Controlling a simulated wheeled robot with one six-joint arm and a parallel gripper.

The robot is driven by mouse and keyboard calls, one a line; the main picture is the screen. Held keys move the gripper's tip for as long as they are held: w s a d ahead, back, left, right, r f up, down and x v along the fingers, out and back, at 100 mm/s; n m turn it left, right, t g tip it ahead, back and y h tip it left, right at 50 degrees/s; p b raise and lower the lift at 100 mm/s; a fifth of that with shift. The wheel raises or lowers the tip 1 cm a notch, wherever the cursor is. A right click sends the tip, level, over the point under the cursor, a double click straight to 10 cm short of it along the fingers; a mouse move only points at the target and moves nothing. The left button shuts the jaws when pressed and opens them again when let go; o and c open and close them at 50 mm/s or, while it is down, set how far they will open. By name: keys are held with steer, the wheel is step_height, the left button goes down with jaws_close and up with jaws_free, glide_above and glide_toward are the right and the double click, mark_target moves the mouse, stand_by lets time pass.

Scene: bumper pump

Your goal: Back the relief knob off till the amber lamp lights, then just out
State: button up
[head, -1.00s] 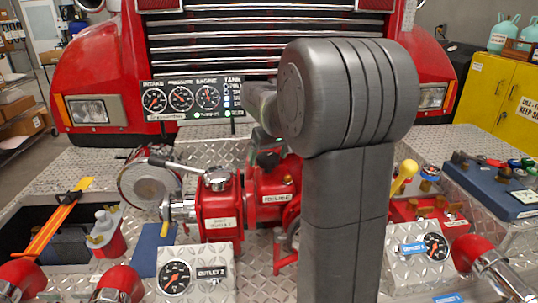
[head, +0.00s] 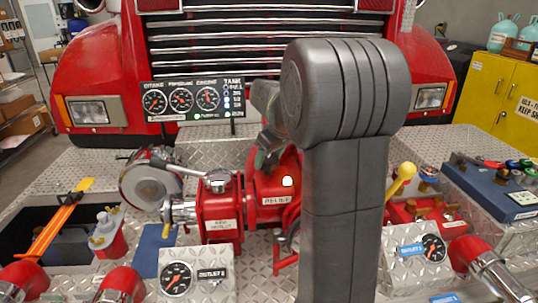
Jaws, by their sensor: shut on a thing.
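The red relief valve body (head: 262,187) stands at the middle of the deck, with a white RELIEF label (head: 275,200) on its front. A small lamp (head: 288,182) just above the label glows bright, pale nearly to white. My gripper (head: 267,158) comes down on the top of the valve body, partly behind my arm. It is shut on the relief knob, which my gripper hides. I cannot tell the knob's turn or its height.
A gauge panel (head: 196,100) stands behind on the left. A red valve with a chrome lever (head: 218,205) stands close left of the relief valve. A yellow-handled lever (head: 401,178) is at right. My arm covers the middle right.

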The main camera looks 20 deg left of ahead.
stand_by(0.3)
steer(key=o, duration=1)
steer(key=shift+c, duration=0.2)
steer(key=v, duration=1.3)
steer(key=shift+d+r, duration=0.25)
steer(key=shift+r, duration=0.1)
steer(key=x, duration=1.3)
steer(key=shift+a+f, duration=0.3)
steer(key=shift+f, duration=0.2)
steer(key=shift+r+m, duration=0.1)
steer(key=shift+m, duration=0.2)
